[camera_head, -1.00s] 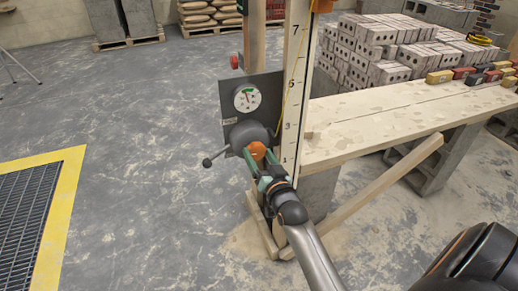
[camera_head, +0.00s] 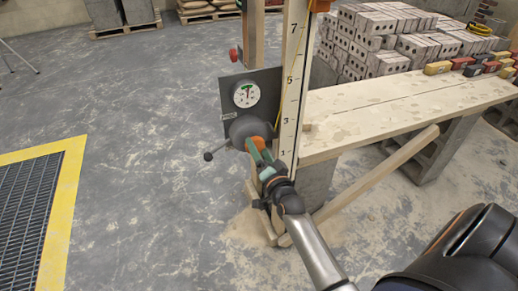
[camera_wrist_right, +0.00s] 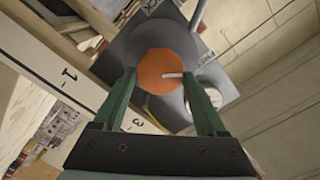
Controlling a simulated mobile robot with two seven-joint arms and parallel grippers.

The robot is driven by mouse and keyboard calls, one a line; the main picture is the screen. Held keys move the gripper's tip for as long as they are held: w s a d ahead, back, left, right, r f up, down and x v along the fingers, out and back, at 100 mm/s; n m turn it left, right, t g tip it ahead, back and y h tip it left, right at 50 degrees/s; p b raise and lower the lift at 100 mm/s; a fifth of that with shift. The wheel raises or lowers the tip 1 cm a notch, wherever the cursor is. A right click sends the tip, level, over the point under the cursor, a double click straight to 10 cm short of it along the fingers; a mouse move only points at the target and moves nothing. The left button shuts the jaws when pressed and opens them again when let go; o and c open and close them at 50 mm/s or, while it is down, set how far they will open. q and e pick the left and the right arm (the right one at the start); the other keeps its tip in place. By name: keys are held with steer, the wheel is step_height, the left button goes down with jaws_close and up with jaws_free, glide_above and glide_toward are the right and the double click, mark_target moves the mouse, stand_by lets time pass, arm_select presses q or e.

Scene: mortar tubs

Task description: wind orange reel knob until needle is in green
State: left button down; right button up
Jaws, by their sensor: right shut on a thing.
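The orange knob (camera_head: 257,143) sits on a round grey reel (camera_head: 242,128) on a dark panel (camera_head: 267,82). My right gripper (camera_head: 261,154) is shut on the knob, its green fingers on either side. The right wrist view shows the orange knob (camera_wrist_right: 160,68), with a pale mark on its face, between the fingers. A round white gauge (camera_head: 246,94) is above the reel, with a green band near its top. Its needle points roughly upward; whether it lies in the green is too small to tell. My left gripper is out of view.
A lever with a dark ball end (camera_head: 208,156) sticks out left of the reel. A tall numbered board (camera_head: 291,85) stands just right of the panel. A plank bench (camera_head: 400,110) and a slanted brace (camera_head: 370,182) are to the right.

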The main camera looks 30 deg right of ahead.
steer(key=shift+r, duration=0.15)
steer(key=o, duration=1.1)
steer(key=shift+w, duration=0.1)
steer(key=shift+o, duration=0.8)
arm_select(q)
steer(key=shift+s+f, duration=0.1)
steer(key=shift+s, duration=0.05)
arm_select(e)
steer(key=shift+o, duration=0.3)
arm_select(q)
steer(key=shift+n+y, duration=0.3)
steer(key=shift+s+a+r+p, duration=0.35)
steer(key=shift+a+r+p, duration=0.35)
steer(key=shift+p, duration=0.6)
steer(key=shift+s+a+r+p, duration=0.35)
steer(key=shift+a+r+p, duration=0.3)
steer(key=shift+p, duration=0.65)
arm_select(e)
steer(key=v, duration=1.2)
steer(key=shift+s, duration=0.3)
